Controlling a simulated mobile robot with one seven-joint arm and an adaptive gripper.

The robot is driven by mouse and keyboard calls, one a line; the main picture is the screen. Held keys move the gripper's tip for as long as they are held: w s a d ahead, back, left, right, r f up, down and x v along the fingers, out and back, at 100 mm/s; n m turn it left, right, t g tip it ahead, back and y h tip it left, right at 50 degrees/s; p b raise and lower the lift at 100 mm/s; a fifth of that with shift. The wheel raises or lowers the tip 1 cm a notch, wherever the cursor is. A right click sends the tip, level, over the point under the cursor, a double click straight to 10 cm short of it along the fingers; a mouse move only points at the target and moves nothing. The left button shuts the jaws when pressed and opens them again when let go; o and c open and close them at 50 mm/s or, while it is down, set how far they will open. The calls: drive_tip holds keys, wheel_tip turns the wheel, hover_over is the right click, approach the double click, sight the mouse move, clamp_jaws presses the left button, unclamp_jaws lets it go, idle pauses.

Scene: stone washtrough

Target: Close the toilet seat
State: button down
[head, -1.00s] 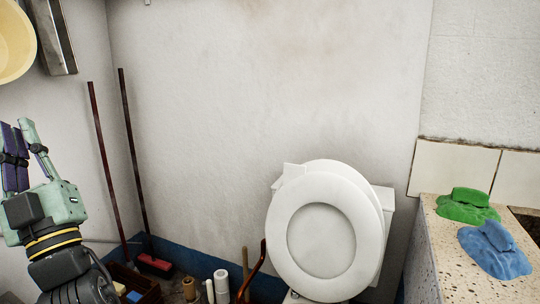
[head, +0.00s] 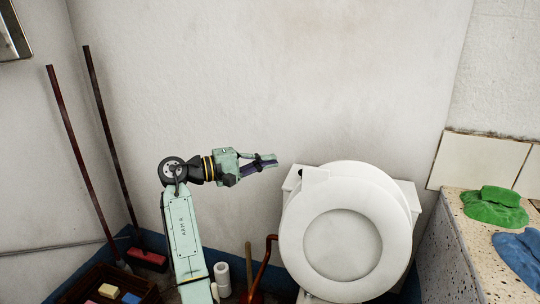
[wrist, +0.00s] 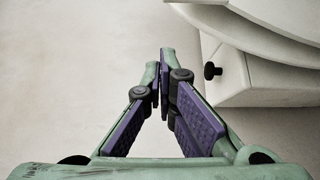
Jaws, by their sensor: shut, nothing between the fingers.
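The white toilet seat (head: 300,232) stands raised in the head view, its ring in front of the raised lid (head: 405,197). Behind them is the white cistern (head: 409,191). My gripper (head: 276,160) is shut and empty, just above and to the left of the seat and cistern, pointing right. In the wrist view my gripper (wrist: 166,80) has its fingertips together. The cistern (wrist: 262,82) with a dark knob shows there at the right, under the pale rounded edge of the lid or seat (wrist: 270,30); I cannot tell which. The bowl is mostly hidden.
A stone counter (head: 445,240) with a green cloth (head: 494,207) and a blue cloth (head: 522,255) stands on the right. Two poles (head: 70,150) lean in the left corner. A crate (head: 85,285), paper rolls (head: 222,278) and a red curved handle (head: 265,265) are low down.

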drive_tip(key=s+d+p, duration=0.1)
drive_tip(key=d+p, duration=0.2)
drive_tip(key=d, duration=0.4)
drive_tip(key=shift+s+p, duration=0.15)
drive_tip(key=shift+p, duration=0.15)
drive_tip(key=shift+s, duration=0.1)
